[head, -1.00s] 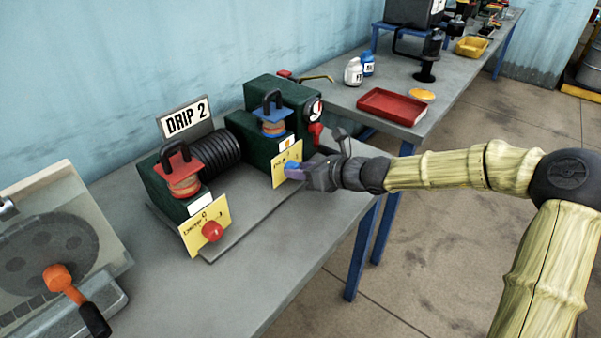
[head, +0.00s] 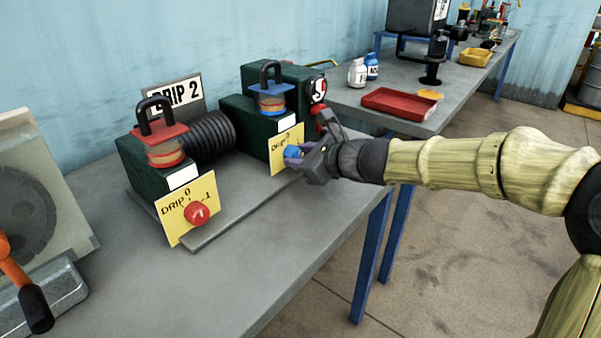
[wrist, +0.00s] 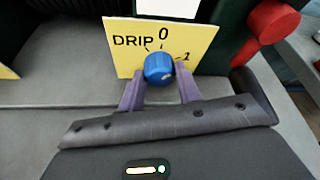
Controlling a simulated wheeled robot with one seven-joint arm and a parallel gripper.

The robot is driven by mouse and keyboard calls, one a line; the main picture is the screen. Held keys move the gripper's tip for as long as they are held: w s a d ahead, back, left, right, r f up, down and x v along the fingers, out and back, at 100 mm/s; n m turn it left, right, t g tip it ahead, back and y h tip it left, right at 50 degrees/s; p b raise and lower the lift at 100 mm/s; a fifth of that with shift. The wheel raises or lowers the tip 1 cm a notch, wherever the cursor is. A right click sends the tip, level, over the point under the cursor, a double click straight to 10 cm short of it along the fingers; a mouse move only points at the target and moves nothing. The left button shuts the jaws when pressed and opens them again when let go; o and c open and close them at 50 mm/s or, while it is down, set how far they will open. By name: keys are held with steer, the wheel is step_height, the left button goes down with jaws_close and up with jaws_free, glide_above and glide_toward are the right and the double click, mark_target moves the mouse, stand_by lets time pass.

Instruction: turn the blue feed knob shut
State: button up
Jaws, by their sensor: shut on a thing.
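In the head view the blue knob (head: 291,152) is on the front of the rear green block, partly covered by my gripper (head: 300,158). In the wrist view the two purple fingers of my gripper (wrist: 158,76) stand on either side of the knob, shut on it. A small pale mark shows low on the knob's face; I cannot tell clearly where the knob points.
A red knob (head: 197,213) on a similar yellow plate is at the nearer green block (head: 150,176). A black ribbed cylinder (head: 209,138) lies between the blocks. A red valve part (wrist: 273,26) is close to the right of my gripper. The front of the grey table (head: 270,235) is clear.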

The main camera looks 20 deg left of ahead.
steer(key=n+t+b, duration=0.1)
steer(key=b, duration=0.4)
steer(key=f+n+t+b, duration=0.1)
steer(key=n+b, duration=0.1)
steer(key=b, duration=0.3)
steer(key=shift+s+f+n+b, duration=0.1)
steer(key=shift+n+b, duration=0.2)
steer(key=shift+b, duration=0.1)
steer(key=b, duration=0.1)
steer(key=n+t+b, duration=0.1)
steer(key=b, duration=0.1)
steer(key=shift+r+n+b, duration=0.2)
steer(key=shift+n+b, duration=0.1)
steer(key=shift+r, duration=0.1)
steer(key=o, duration=1)
steer(key=shift+s, duration=0.1)
steer(key=shift+a+r+p, duration=0.1)
steer(key=shift+r+p, duration=0.05)
steer(key=shift+p, duration=0.6)
